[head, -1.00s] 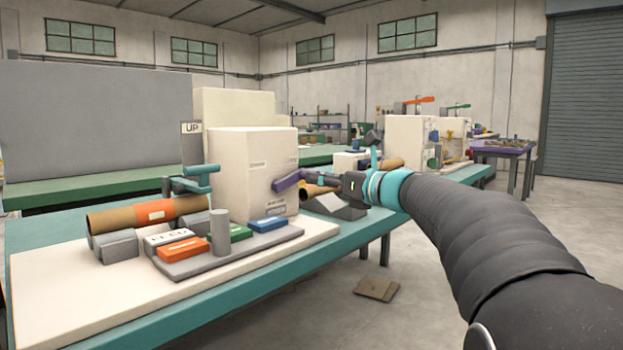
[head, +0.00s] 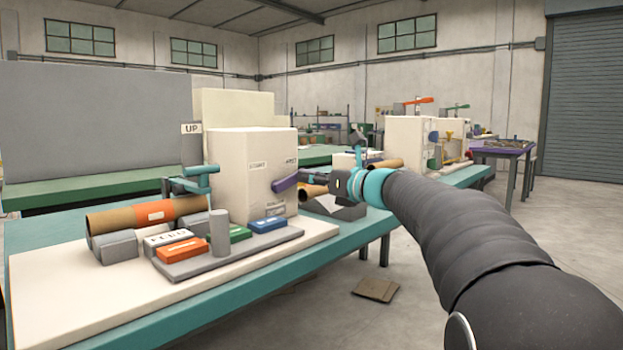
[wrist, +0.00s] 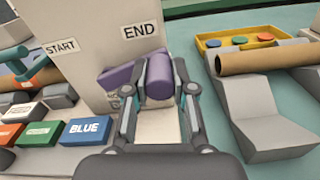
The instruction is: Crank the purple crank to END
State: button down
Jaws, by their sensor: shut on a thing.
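The purple crank (head: 284,184) is on the side of the cream machine box (head: 235,165). In the wrist view its arm (wrist: 117,76) slopes across the box face, with its thick handle (wrist: 159,78) at the right end. My gripper (wrist: 160,92) is shut on this handle, one finger on each side. The END label (wrist: 140,31) is just above the crank arm, close to the handle. The START label (wrist: 60,47) is farther left on the same face. In the head view my gripper (head: 308,184) is small and partly hidden by its wrist.
Orange, green and BLUE (wrist: 87,130) blocks lie left of the gripper. A brown tube (wrist: 265,59) on a grey cradle (wrist: 265,115) and a yellow tray (wrist: 240,38) stand to the right. The teal bench (head: 330,240) has a free front edge.

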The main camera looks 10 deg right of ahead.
jog(key=shift+s+a+r+n, duration=0.15)
jog(key=shift+r+n, duration=0.25)
jog(key=shift+n, duration=0.3)
jog(key=c, duration=1)
grip_release()
jog(key=shift+o, duration=0.2)
jog(key=v, duration=1.2)
